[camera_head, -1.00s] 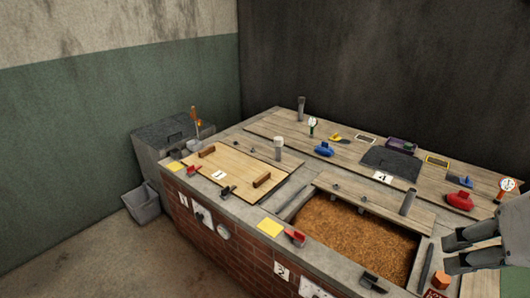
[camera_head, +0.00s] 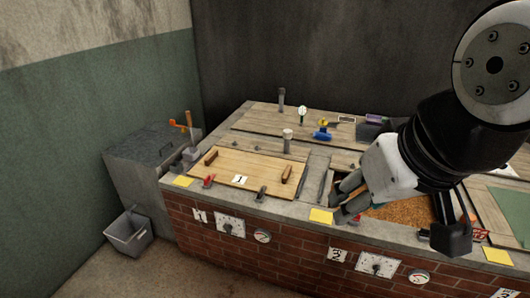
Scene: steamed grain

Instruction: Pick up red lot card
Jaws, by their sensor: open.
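A small red card with pale lettering (camera_head: 481,235) lies on the counter's front ledge at the right, right of the grain bin; the lettering is too small to read for certain. My gripper (camera_head: 338,197) is open and empty, pointing left over the left end of the grain bin. It is well to the left of the red card. My arm covers much of the bin and the counter behind it.
A yellow card (camera_head: 321,216) lies just below my gripper, with a red-handled item (camera_head: 357,218) partly hidden beside it. Brown grain (camera_head: 400,209) fills the bin. A wooden lid (camera_head: 240,170) covers the left bin. Another yellow card (camera_head: 497,256) lies near the red card.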

